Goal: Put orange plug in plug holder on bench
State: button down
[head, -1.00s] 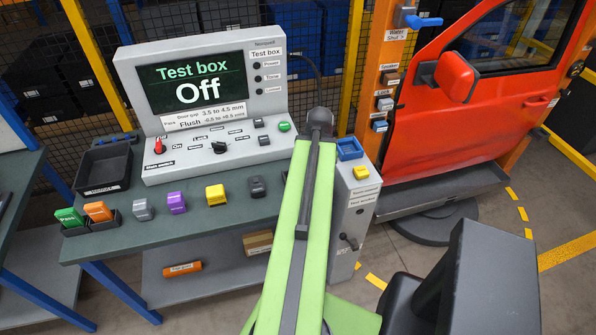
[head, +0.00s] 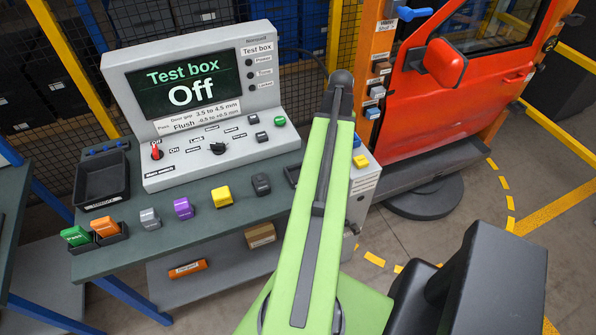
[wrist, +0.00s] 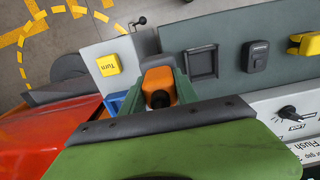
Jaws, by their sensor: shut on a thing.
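In the wrist view an orange plug (wrist: 158,85) with a dark round end sits between the green fingers of my gripper (wrist: 161,92). The gripper is shut on it. A dark square recessed holder (wrist: 201,63) lies on the bench just right of the plug in that view, empty and apart from it. I cannot tell for certain that it is the plug holder. In the head view a dark frame (head: 292,174) shows beside my green arm, which covers part of it. My gripper and the plug are hidden in the head view.

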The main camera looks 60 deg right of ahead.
jog(key=shift+w+f, duration=0.15)
jog(key=shift+f, duration=0.05)
jog(key=w+a+f+b, duration=0.2)
jog(key=w+f+b, duration=0.1)
jog(key=b, duration=0.1)
jog(key=w+a+f+b, duration=0.2)
jog(key=w+f+b, duration=0.1)
jog(key=f+b, duration=0.1)
jog(key=w+a+f+b, duration=0.1)
jog(key=w+f+b, duration=0.2)
jog(key=w+f, duration=0.1)
jog(key=shift+a+f+b, duration=0.1)
jog(key=shift+a+b, duration=0.3)
jog(key=shift+r, duration=0.2)
jog(key=shift+f, duration=0.1)
jog(key=c, duration=1.4)
grip_release()
jog(key=shift+f, duration=0.1)
jog(key=o, duration=0.5)
